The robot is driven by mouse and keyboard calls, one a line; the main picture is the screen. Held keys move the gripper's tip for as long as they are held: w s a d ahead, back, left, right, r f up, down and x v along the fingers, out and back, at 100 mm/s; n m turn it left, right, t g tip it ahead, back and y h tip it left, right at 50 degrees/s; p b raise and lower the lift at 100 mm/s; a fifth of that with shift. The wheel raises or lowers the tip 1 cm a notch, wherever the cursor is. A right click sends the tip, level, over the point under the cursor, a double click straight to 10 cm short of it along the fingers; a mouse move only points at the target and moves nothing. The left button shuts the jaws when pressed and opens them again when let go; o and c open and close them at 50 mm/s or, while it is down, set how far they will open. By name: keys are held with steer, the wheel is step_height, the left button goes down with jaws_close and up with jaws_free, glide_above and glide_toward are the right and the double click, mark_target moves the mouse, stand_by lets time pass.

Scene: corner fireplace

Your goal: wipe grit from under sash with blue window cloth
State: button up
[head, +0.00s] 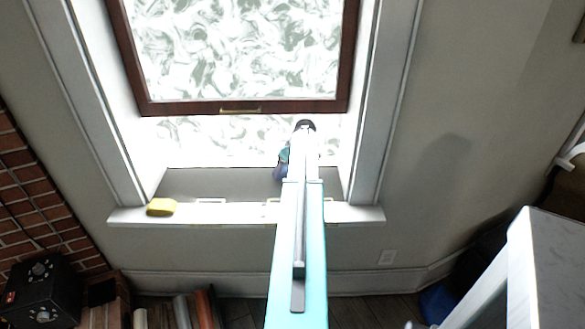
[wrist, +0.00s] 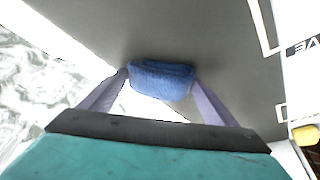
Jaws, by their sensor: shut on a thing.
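In the wrist view my gripper (wrist: 160,85) is shut on the blue window cloth (wrist: 162,78), which is bunched between its two fingertips. The cloth is against or just above the grey strip of sill (wrist: 225,50); I cannot tell if it touches. In the head view the dark-framed sash (head: 235,107) is raised, with a bright gap below it. My gripper (head: 281,172) is at the right part of the grey sill (head: 215,183), with my arm hiding much of it. The cloth is hidden in the head view. I cannot make out any grit.
A yellow sponge-like block (head: 161,207) lies at the left end of the white ledge (head: 240,213). White window trim (head: 95,110) stands on the left and also on the right (head: 393,110). A pale table (head: 550,265) is at the lower right. The grey sill left of my arm looks clear.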

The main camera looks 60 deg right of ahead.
steer(key=shift+w+a+f, duration=0.1)
steer(key=shift+w+a, duration=0.4)
steer(key=shift+w, duration=0.2)
steer(key=shift+d+r+p, duration=0.1)
steer(key=shift+r+p, duration=1.2)
steer(key=shift+r, duration=1.7)
steer(key=shift+r, duration=0.1)
steer(key=shift+r+p, duration=0.7)
steer(key=shift+r, duration=0.75)
